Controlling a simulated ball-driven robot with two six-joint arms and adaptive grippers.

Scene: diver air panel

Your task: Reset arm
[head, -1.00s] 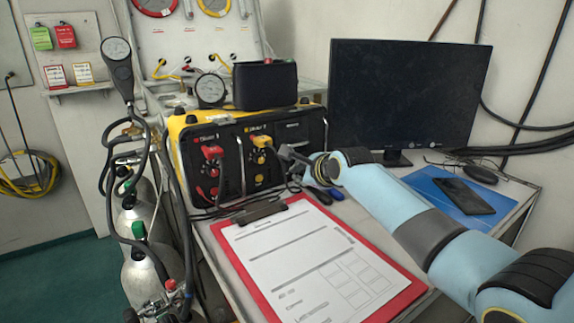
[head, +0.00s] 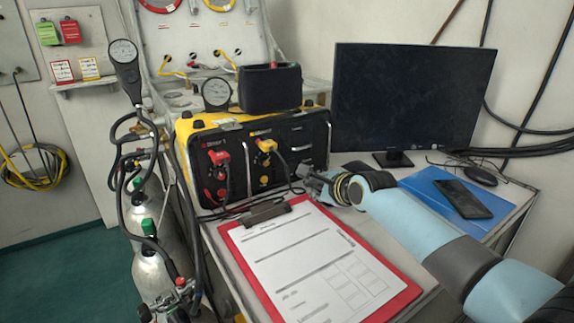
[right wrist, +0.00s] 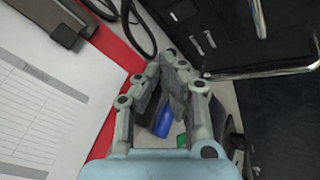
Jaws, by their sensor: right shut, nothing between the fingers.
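My right gripper (head: 308,176) is shut and empty in the head view. It is just in front of the right side of the yellow and black air panel (head: 290,138), above the table near the clipboard's top right corner. In the right wrist view its fingers (right wrist: 172,62) meet at the tips, with a blue-handled thing (right wrist: 165,115) lying beyond them on the table. The panel carries a red valve handle (head: 217,159) on the left and a yellow one (head: 266,146) on the right. My left gripper is not in view.
A red clipboard (head: 408,290) with a printed sheet lies on the table front. A monitor (head: 412,97) stands behind my right arm. A phone (head: 463,198) lies on a blue mat (head: 425,183) at right. Gas cylinders (head: 155,272) with hoses stand left of the table.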

